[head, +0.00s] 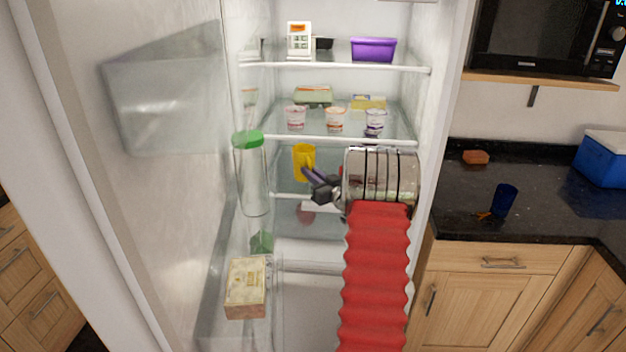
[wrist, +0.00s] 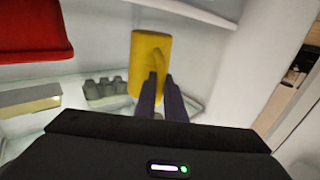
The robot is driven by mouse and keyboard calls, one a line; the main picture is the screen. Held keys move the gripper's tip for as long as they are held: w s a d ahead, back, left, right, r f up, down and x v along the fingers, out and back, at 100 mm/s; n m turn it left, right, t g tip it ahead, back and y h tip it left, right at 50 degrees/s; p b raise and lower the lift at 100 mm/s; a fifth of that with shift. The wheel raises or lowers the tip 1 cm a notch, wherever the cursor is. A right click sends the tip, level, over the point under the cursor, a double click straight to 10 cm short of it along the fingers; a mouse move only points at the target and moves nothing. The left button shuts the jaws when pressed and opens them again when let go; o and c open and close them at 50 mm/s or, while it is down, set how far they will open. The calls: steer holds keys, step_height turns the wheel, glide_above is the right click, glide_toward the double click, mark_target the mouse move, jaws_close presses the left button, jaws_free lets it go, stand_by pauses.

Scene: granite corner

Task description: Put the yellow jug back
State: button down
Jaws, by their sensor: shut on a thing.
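The yellow jug (head: 301,155) is inside the open fridge, below the shelf with the small cups. It also shows in the wrist view (wrist: 149,52), looking upright or nearly so. My gripper (head: 308,173) is shut on the jug, with its dark fingers (wrist: 162,84) at the handle side. The fingers hide part of the jug's lower side. I cannot tell whether the jug's base touches the shelf under it.
The shelf above holds several small cups (head: 335,120) and a yellow box (head: 369,102). A purple tub (head: 373,49) stands on the top shelf. A green-lidded bottle (head: 251,175) and a carton (head: 247,287) are at the door side. A blue cup (head: 504,200) stands on the counter.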

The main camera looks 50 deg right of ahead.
steer(key=shift+f, duration=1.3)
steer(key=c, duration=1.8)
jaws_free()
steer(key=shift+f, duration=0.1)
steer(key=shift+c, duration=0.2)
steer(key=shift+s, duration=0.15)
steer(key=v, duration=1.2)
